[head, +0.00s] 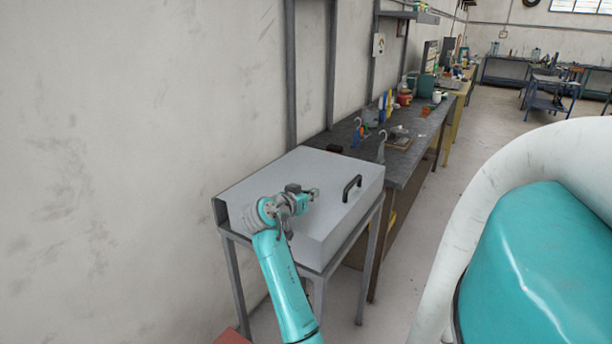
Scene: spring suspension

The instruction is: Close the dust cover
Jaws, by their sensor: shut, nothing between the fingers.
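The dust cover (270,172) is a light grey, box-like cover with a flat top, sitting on a metal stand (371,262). A black bar handle (352,188) stands on its top near the right edge. The cover looks lowered, with its top roughly level; a dark face shows at its left end. My gripper (314,195) is shut and empty. It appears over the front part of the cover, to the left of the handle and apart from it. My arm hides part of the cover's front. Whether my gripper touches the cover I cannot tell.
A long dark workbench (410,168) with tools and small items runs along the wall behind the stand. The wall (130,150) is close on the left. Open floor (470,150) lies to the right. A reddish object (230,337) shows at the bottom edge.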

